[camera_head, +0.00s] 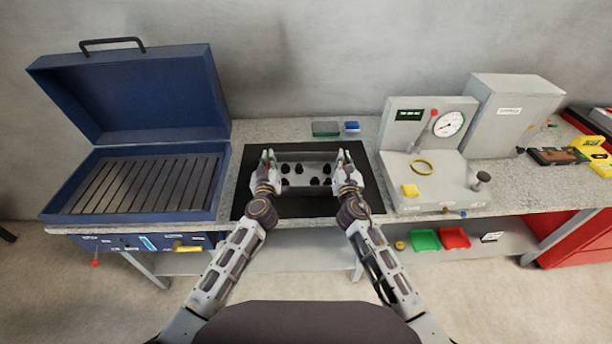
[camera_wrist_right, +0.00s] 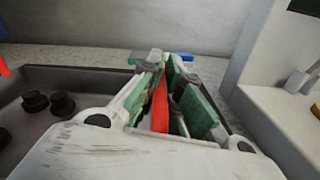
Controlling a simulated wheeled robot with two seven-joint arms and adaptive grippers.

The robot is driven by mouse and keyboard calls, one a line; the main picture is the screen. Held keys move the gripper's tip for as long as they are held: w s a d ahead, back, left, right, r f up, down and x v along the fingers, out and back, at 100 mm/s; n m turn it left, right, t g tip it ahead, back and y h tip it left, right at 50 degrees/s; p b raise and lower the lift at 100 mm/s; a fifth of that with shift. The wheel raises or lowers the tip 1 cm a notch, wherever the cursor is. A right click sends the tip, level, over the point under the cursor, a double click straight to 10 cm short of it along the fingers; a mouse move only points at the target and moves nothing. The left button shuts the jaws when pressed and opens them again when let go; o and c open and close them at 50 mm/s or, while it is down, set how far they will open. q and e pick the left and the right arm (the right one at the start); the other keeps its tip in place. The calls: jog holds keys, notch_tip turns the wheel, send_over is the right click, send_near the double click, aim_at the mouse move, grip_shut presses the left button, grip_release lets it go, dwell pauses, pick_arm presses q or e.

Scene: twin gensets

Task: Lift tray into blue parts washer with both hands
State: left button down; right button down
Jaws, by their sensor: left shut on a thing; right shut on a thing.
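The grey tray (camera_head: 306,182) holds several dark round parts and is over the black mat (camera_head: 290,208) at the middle of the bench. My left gripper (camera_head: 267,160) is shut on the tray's left end, and my right gripper (camera_head: 344,158) is shut on its right end. In the right wrist view, my right gripper (camera_wrist_right: 172,95) closes around a red piece at the end of the tray (camera_wrist_right: 75,82). I cannot tell whether the tray touches the mat. The blue parts washer (camera_head: 135,215) stands at the left, its lid (camera_head: 140,95) raised and its slatted inside empty.
Right of the mat stands a grey gauge stand (camera_head: 430,180) with a yellow ring, and behind it a grey box (camera_head: 512,115). A green block (camera_head: 325,129) and a blue block (camera_head: 352,127) lie behind the mat. The washer's front wall edges the bench.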

pick_arm(q)
jog(key=shift+r+p, duration=0.25)
jog(key=shift+p, duration=0.05)
pick_arm(e)
jog(key=shift+w+r, duration=0.1)
jog(key=shift+r, duration=0.35)
